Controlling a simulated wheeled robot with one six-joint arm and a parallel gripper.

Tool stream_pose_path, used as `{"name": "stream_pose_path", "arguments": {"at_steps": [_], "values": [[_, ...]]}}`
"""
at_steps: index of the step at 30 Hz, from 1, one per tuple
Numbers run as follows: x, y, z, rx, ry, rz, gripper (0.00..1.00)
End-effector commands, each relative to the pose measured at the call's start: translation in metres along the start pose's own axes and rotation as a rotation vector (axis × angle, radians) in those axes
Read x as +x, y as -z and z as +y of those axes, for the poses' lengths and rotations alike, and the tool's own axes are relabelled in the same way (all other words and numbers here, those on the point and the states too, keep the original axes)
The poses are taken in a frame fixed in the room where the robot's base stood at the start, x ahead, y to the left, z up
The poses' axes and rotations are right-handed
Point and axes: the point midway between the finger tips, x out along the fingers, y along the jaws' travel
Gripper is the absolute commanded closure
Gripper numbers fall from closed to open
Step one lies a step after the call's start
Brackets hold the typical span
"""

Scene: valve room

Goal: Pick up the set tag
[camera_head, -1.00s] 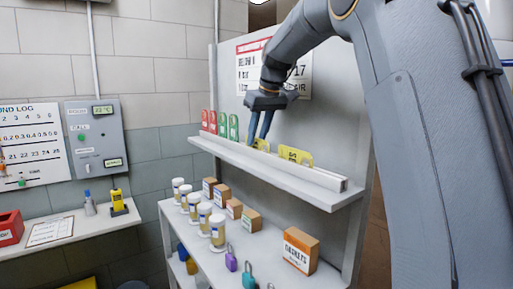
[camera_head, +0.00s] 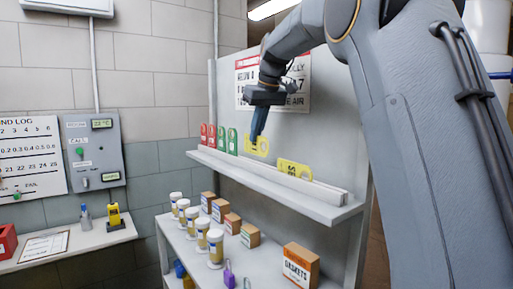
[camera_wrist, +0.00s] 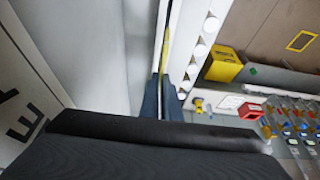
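Two yellow tags stand on the upper shelf in the head view, and their lettering is too small to read for sure. The left yellow tag (camera_head: 263,147) is between the fingers of my gripper (camera_head: 256,140). The right yellow tag (camera_head: 294,169) stands apart, farther along the shelf. In the wrist view, my gripper (camera_wrist: 161,103) has its fingers close together, with a thin yellow edge (camera_wrist: 165,48) between them. It looks shut on the left tag. I cannot tell whether that tag is clear of the shelf's slot.
Red tags (camera_head: 207,135) and green tags (camera_head: 227,140) stand left on the upper shelf (camera_head: 320,207). A back panel with a sign (camera_head: 290,95) rises close behind. Below stand bottles (camera_head: 215,248), small boxes and a gaskets box (camera_head: 300,267). A side counter (camera_head: 75,242) is at left.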

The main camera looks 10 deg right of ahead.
Motion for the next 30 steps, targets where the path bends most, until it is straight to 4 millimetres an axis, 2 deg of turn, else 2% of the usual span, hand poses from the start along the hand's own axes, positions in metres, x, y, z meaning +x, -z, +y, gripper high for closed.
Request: {"name": "stream_pose_path", "arguments": {"at_steps": [3,12,24,30], "values": [[-0.028,0.013,0.001,0.000,-0.002,0.005,1.00],[-0.089,0.038,0.001,0.000,-0.002,0.003,1.00],[-0.154,0.065,0.000,0.000,-0.001,0.002,1.00],[-0.179,0.074,0.000,0.000,0.000,0.000,1.00]]}}
